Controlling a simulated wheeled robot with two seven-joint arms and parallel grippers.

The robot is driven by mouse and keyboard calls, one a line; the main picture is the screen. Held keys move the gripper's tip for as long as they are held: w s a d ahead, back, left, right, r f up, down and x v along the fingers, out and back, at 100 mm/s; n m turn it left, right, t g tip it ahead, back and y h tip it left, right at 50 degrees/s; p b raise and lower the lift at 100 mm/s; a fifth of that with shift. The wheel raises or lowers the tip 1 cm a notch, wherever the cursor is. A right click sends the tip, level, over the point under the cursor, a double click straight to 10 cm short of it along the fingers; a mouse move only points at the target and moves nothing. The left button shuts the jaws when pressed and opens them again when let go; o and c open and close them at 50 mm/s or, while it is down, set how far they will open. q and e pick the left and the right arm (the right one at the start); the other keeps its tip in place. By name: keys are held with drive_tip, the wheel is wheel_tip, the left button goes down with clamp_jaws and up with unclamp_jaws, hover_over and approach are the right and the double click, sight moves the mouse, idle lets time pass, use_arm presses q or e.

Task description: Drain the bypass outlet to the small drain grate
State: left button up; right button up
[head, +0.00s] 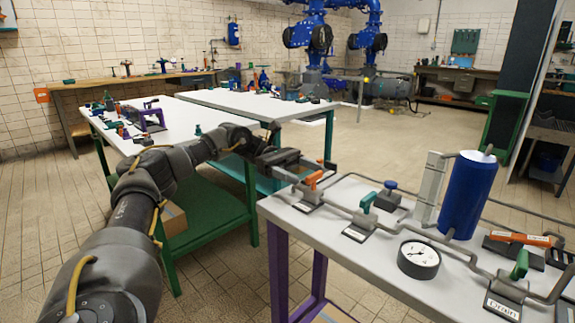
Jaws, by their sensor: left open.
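My left gripper (304,171) is open at the left end of the white bench, close to a valve with an orange handle (314,180). I cannot tell whether the fingers touch the handle or surround it. A valve with a green handle (367,201) stands on the same grey pipe (340,207) to the right. Another green-handled valve (520,264) stands at the front right. I cannot make out a drain grate. My right gripper is not in view.
The white bench (345,262) carries a blue cylinder (467,196), a round gauge (418,259) and an orange-handled item (520,239). White tables (180,112) with small parts stand behind my left arm. The tiled floor (385,145) beyond is clear.

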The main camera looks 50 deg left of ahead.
use_arm(q)
drive_tip(key=a, duration=0.3)
drive_tip(key=shift+a+r, duration=0.1)
drive_tip(key=shift+a, duration=0.2)
drive_tip(key=shift+a+p, duration=0.3)
drive_tip(key=shift+a, duration=0.45)
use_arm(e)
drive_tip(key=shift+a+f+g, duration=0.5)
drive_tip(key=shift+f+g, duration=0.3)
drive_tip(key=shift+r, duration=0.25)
